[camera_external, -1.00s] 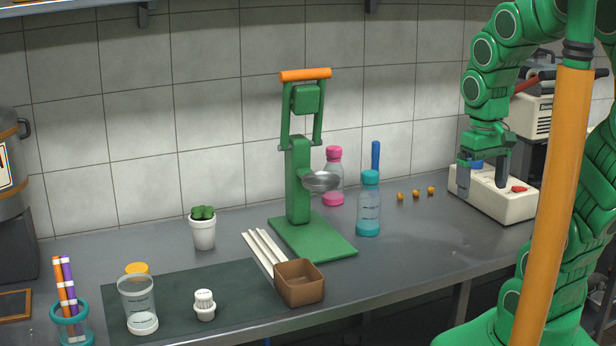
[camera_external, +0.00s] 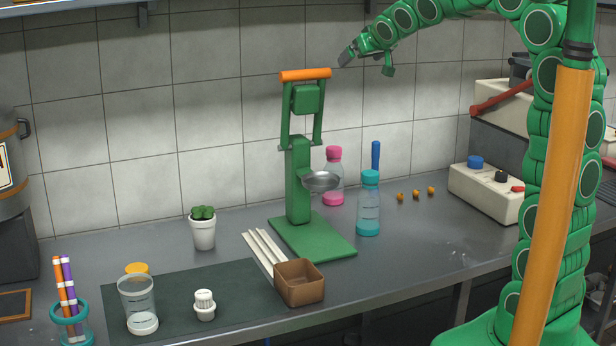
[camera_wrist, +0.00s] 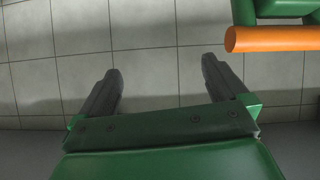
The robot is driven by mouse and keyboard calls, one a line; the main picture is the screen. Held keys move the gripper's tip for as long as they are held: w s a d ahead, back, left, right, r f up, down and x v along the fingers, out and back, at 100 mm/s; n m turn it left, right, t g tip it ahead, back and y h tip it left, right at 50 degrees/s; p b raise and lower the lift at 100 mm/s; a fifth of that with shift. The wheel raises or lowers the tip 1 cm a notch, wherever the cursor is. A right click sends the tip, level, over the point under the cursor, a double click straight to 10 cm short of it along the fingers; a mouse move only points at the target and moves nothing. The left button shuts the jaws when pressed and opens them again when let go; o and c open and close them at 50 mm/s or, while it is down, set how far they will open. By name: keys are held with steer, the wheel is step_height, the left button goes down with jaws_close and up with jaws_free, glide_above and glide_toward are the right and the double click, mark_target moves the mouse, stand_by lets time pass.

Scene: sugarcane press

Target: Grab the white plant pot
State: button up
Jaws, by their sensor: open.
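The white plant pot (camera_external: 203,234) holds a small green plant and stands upright on the grey counter, left of the green press, near the tiled wall. My gripper (camera_external: 345,57) is raised high, up and to the right of the press's orange handle, well away from the pot. In the wrist view my gripper (camera_wrist: 161,80) has its two fingers spread with nothing between them, facing the wall tiles. The pot does not show in the wrist view.
The green press (camera_external: 299,180) with its orange handle (camera_external: 305,74) stands between my gripper and the pot; the handle also shows in the wrist view (camera_wrist: 272,39). White sticks (camera_external: 262,250), a brown box (camera_external: 299,284) and a clear jar (camera_external: 138,300) are nearby.

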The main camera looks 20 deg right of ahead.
steer(key=w+a+r+n+t+y, duration=0.2)
steer(key=w+a+r+t, duration=0.1)
steer(key=w+a+r, duration=0.4)
steer(key=m+g+y, duration=0.4)
steer(key=m+y, duration=0.5)
steer(key=m, duration=2.6)
glide_above(205, 217)
steer(key=w+a, duration=0.1)
steer(key=a, duration=0.1)
step_height(205, 217, down, 36)
steer(key=d+f+n, duration=0.1)
steer(key=f+n, duration=0.1)
steer(key=f, duration=0.1)
steer(key=s+d+f+n+g, duration=0.1)
steer(key=f, duration=0.2)
steer(key=s+d+f+n, duration=0.1)
steer(key=f+n, duration=0.1)
steer(key=f, duration=0.1)
steer(key=shift+d+f+n+g+h, duration=0.3)
steer(key=shift+x, duration=2.45)
